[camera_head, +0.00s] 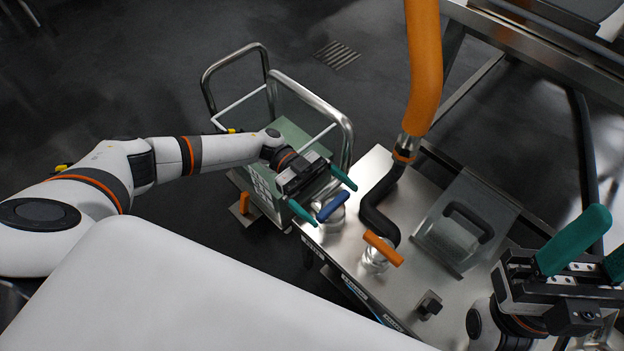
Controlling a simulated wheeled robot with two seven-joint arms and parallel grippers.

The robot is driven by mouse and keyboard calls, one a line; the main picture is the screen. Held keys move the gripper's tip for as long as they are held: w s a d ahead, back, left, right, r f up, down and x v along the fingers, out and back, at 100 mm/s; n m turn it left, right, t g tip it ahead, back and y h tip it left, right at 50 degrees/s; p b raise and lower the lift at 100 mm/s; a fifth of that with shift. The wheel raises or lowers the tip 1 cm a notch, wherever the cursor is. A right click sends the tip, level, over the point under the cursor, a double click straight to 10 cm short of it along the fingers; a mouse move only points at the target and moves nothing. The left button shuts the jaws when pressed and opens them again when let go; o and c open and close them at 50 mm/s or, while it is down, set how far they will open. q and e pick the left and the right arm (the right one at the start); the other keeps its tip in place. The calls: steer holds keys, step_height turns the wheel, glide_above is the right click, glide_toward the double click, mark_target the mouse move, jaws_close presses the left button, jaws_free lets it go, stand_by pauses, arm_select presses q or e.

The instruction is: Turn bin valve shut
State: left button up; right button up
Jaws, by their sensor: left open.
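A valve with a blue lever handle (333,206) stands on the near left corner of the steel bin lid (400,285). A second valve with an orange lever handle (383,249) stands right of it, by the lower end of a black hose elbow. No label shows which one is the bin valve. My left gripper (333,204) is open, with its green fingers on either side of the blue handle; I cannot tell if they touch it. My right gripper (597,240) is at the right edge, its green fingers apart with nothing seen between them.
A thick orange hose (424,70) drops to the black elbow (378,205). A clear hatch with a black handle (467,222) lies right of it. A railed cart (310,98) stands behind my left gripper. A steel frame (530,45) fills the upper right.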

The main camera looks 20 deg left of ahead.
arm_select(q)
steer(key=v, duration=1)
steer(key=shift+s, duration=0.1)
